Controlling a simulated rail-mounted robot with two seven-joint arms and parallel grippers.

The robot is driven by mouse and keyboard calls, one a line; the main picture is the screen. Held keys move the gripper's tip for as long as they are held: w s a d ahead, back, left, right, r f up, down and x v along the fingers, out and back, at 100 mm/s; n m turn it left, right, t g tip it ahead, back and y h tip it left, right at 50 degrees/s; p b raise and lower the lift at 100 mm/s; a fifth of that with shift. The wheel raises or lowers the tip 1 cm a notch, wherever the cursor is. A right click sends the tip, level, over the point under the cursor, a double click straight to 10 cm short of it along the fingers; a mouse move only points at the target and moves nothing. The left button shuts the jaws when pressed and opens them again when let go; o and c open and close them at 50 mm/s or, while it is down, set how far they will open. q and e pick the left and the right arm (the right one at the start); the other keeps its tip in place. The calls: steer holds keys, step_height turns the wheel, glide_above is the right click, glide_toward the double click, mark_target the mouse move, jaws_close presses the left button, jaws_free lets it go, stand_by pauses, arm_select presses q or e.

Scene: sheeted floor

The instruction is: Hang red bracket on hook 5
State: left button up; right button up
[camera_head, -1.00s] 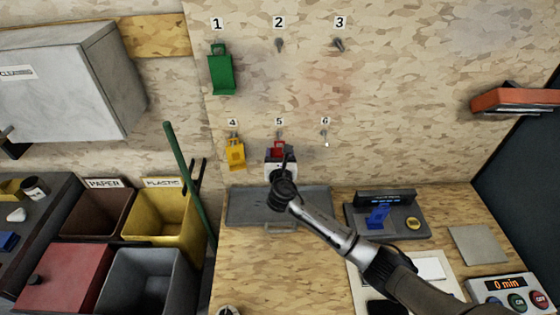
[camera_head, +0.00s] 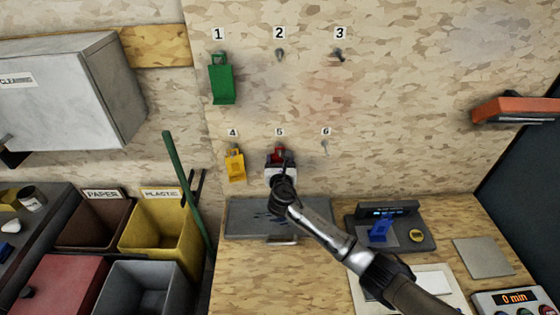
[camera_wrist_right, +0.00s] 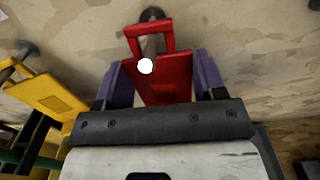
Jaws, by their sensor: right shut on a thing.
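The red bracket (camera_head: 280,154) is at hook 5, under the label 5 on the wall. My right gripper (camera_head: 281,162) is shut on it. In the right wrist view, the fingers (camera_wrist_right: 163,82) grip both sides of the bracket (camera_wrist_right: 168,70). Its top loop faces the wall. Hook 5 (camera_wrist_right: 145,66) has a white ball tip in front of the bracket body, and its shaft appears to pass through the loop. Whether the loop rests on the hook cannot be told. My left gripper does not show clearly.
A yellow bracket (camera_head: 235,165) hangs at hook 4, close to the left. A green bracket (camera_head: 221,80) hangs at hook 1. Hooks 2 (camera_head: 280,56), 3 (camera_head: 339,55) and 6 (camera_head: 325,148) are empty. A grey tray (camera_head: 245,222) lies below on the workbench.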

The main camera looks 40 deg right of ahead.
stand_by(0.4)
steer(key=o, duration=1.1)
